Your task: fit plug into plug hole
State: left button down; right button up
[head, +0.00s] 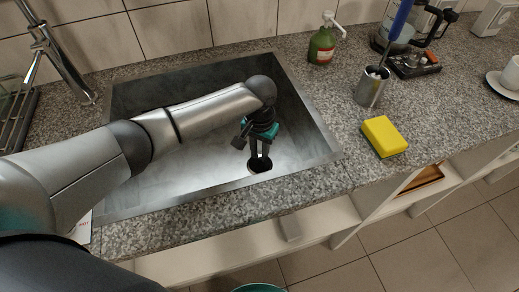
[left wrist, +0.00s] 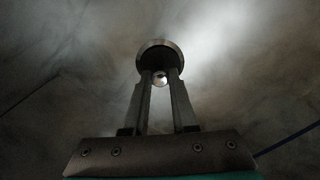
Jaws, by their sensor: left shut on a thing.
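My left gripper (head: 259,153) reaches down into the grey sink basin (head: 190,170), near its front right, with its fingers pointing at the floor. Its two fingers (left wrist: 160,90) are shut on the plug, whose small shiny knob (left wrist: 160,79) shows between the fingertips in the left wrist view. The round plug hole (head: 262,167) shows as a dark disc right under the fingertips. Its metal rim (left wrist: 160,42) rings a dark middle just beyond the fingers. The fingers hide most of the plug; I cannot tell whether it is in the hole or just above it. My right gripper is out of view.
The sink walls enclose the gripper, with the right wall (head: 310,115) close by. A tap (head: 58,55) stands at back left. On the counter to the right are a yellow sponge (head: 384,136), a metal cup (head: 371,88) and a green soap bottle (head: 321,47).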

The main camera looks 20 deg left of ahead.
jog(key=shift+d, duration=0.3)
pick_arm(q)
jog(key=shift+f, duration=0.35)
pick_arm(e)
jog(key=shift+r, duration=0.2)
pick_arm(q)
jog(key=shift+p, duration=0.3)
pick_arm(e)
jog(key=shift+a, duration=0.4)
pick_arm(q)
jog(key=shift+f, duration=0.15)
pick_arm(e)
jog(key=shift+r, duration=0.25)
pick_arm(q)
jog(key=c, duration=0.6)
grip_release()
jog(key=shift+c, duration=0.2)
jog(key=o, duration=0.5)
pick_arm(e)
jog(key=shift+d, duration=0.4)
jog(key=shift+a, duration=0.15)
